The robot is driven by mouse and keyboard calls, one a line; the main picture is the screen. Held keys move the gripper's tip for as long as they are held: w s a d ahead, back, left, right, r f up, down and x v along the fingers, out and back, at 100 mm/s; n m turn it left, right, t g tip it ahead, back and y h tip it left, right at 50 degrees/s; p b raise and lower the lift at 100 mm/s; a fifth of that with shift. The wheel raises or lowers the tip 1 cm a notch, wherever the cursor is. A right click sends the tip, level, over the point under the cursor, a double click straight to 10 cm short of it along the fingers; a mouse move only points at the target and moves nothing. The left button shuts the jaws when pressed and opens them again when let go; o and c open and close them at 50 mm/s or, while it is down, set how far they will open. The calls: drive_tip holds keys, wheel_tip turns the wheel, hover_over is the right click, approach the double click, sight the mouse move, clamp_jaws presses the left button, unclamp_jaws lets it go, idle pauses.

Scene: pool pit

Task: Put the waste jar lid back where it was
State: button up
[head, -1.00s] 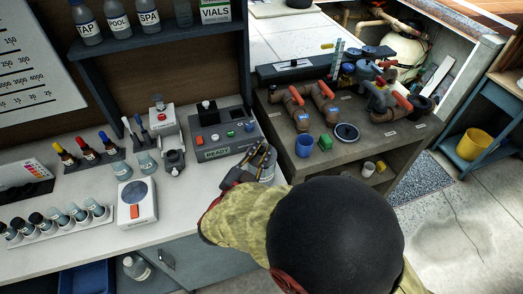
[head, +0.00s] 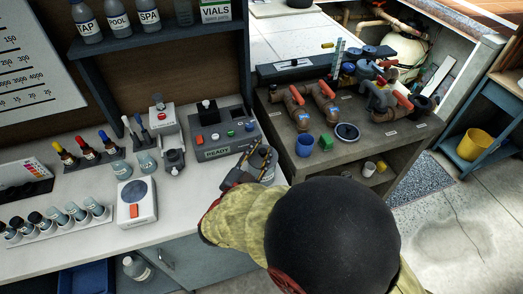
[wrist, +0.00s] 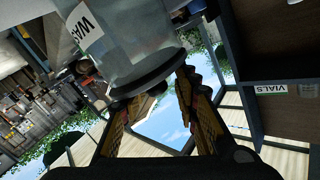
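The waste jar (wrist: 135,40) is clear, with a white label. It fills the top middle of the wrist view, which is upside down. Its dark round lid (wrist: 148,76) sits across the jar's mouth, and a small dark knob partly shows between my fingers. My gripper (wrist: 157,92) is open, with one finger on each side of the knob; I cannot tell whether either touches the lid. In the head view, my gripper (head: 258,158) is over the jar (head: 268,174) at the counter's right end. My arm and gripper hide much of the jar and lid there.
A grey control box marked READY (head: 222,136) stands just left of the jar. A white scale-like device (head: 137,203) is further left. Shelves are behind.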

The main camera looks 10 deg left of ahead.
drive_tip(key=shift+f, duration=0.1)
drive_tip(key=shift+r, duration=0.3)
drive_tip(key=s+a+p, duration=0.2)
drive_tip(key=s+p, duration=0.1)
drive_tip(key=s, duration=0.8)
drive_tip(key=shift+s+r, duration=0.4)
drive_tip(key=shift+r, duration=0.05)
drive_tip(key=shift+a, duration=0.1)
